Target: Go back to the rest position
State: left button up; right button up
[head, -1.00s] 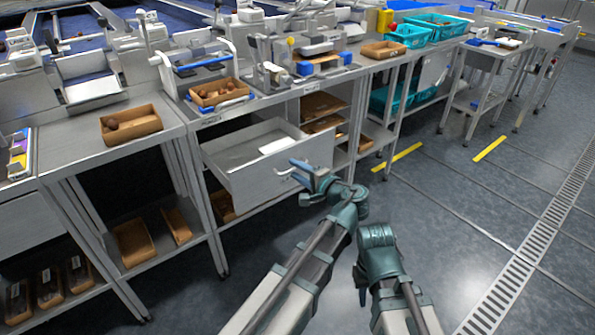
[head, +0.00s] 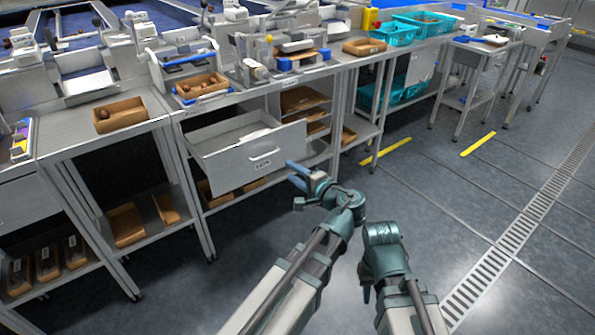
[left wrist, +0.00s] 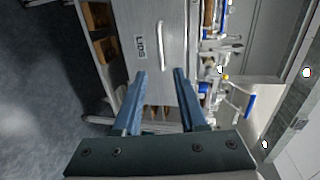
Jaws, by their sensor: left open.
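My left gripper (head: 294,187) is open and empty in front of the bench. It is apart from the grey drawer (head: 272,146), which stands pulled out, and lies to the lower right of the drawer's handle (head: 264,159). In the left wrist view the open fingers (left wrist: 158,84) point at the drawer front (left wrist: 150,62), labelled LIDS, with its bar handle (left wrist: 160,45) ahead of them and nothing between them. My right gripper (head: 366,290) hangs low beside my left arm, pointing down. Its fingers are mostly hidden, so its opening does not show.
Benches run along the left and back. They carry an open tray of dates (head: 202,88), another brown tray (head: 122,114) and teal crates (head: 393,34). Brown boxes stand on lower shelves. The floor (head: 450,200) to the right is clear, with yellow marks and a drain grate (head: 530,215).

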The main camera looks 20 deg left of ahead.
dwell(0.4)
pick_arm(q)
jog(key=s+a+f+n+g+h, duration=0.3)
jog(key=s+f+n+g+h, duration=0.25)
jog(key=f, duration=0.65)
jog(key=s+d+f+n+g+h, duration=0.2)
jog(key=s+d+f+g+h, duration=0.1)
jog(key=s+d+f+h, duration=0.5)
jog(key=s+d+r+m+p, duration=0.1)
jog(key=s+d+r+p, duration=0.1)
jog(key=r+p, duration=0.6)
jog(key=s+d+r+m+g+y+p, duration=0.1)
jog(key=d+r+p, duration=0.3)
jog(key=r+p, duration=0.5)
jog(key=s+d+r+m+y+p, duration=0.1)
jog(key=s+d+r+p, duration=0.2)
jog(key=r+p, duration=0.6)
notch_tip(320, 180, up, 2)
jog(key=shift+s+d+r+m, duration=0.15)
jog(key=shift+s+r+m, duration=0.1)
jog(key=shift+m, duration=0.1)
